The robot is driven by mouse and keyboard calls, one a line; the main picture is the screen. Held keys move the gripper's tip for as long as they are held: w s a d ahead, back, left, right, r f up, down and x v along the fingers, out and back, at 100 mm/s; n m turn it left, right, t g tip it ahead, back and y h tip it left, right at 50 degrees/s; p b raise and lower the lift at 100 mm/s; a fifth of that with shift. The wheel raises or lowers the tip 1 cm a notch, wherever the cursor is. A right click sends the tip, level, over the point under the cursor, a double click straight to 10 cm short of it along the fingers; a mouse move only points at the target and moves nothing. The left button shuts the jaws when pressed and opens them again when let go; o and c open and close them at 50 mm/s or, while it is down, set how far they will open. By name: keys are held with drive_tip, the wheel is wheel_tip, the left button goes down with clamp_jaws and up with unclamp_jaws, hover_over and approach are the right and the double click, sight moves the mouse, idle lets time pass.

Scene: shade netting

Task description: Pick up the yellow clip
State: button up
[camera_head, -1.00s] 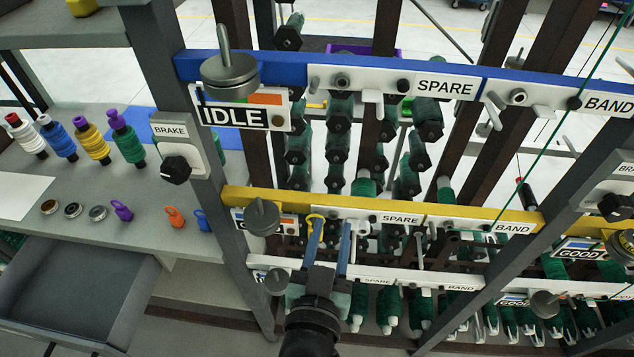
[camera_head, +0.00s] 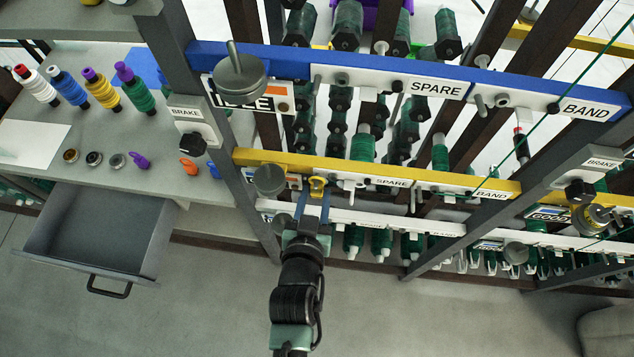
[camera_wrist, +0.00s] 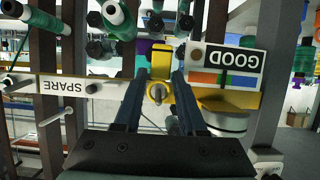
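The yellow clip (camera_head: 317,187) hangs at the front of the yellow rail, between the round grey knob and the first white SPARE plate. It also shows in the wrist view (camera_wrist: 158,92), with a round ring and a peg through or behind it. My gripper (camera_head: 313,198) is just below and in front of the clip. In the wrist view my gripper (camera_wrist: 159,76) has one blue finger on each side of the clip, with narrow gaps left. The fingers look open, not touching the clip. The clip's far side is hidden.
The yellow rail (camera_head: 440,179) runs just behind the clip, with the blue rail (camera_head: 300,62) above. A grey knob (camera_head: 269,179) sits close left. The GOOD card (camera_wrist: 226,68) is beside the clip. An open drawer (camera_head: 100,235) juts out at left. The floor in front is clear.

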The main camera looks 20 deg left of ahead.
drive_tip(key=p+x, duration=0.1)
drive_tip(key=x, duration=0.5)
drive_tip(key=shift+w, duration=0.25)
drive_tip(key=shift+a, duration=0.1)
clamp_jaws()
